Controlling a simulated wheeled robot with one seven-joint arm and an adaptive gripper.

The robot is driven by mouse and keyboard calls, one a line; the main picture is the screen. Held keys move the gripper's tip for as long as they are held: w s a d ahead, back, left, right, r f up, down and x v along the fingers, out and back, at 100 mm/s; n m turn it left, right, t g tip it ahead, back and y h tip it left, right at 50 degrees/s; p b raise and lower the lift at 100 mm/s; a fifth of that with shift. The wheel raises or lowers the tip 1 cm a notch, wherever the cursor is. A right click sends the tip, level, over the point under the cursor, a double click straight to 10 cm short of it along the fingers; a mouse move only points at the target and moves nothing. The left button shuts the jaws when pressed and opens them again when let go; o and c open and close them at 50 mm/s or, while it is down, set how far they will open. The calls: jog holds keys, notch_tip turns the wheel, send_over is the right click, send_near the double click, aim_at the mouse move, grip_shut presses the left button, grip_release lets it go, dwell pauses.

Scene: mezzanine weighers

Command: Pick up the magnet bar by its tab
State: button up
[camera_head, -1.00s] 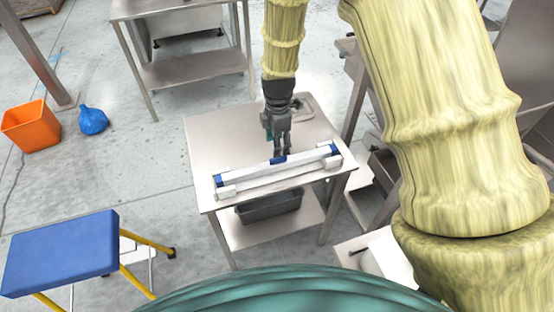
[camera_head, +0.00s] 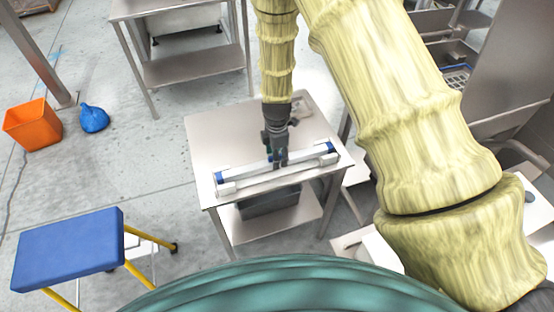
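The magnet bar (camera_head: 242,171) is a long pale bar with blue ends. It lies slightly slanted in a white holder (camera_head: 227,189) along the near edge of a steel table (camera_head: 222,132). My gripper (camera_head: 280,161) is dark and points down at the middle of the bar, where the blue tab is. The fingers and wrist cover most of the tab. I cannot tell whether the fingers are around the tab or touching it, nor whether they are open or shut. The bar appears to rest in its holder.
A grey bin (camera_head: 268,203) stands on the table's lower shelf. A blue-topped step stool (camera_head: 68,248) is at the lower left. Another steel table (camera_head: 180,68) stands behind. Steel equipment (camera_head: 510,75) fills the right.

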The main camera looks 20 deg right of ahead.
jog(key=shift+f, duration=0.85)
grip_shut()
jog(key=shift+r, duration=0.1)
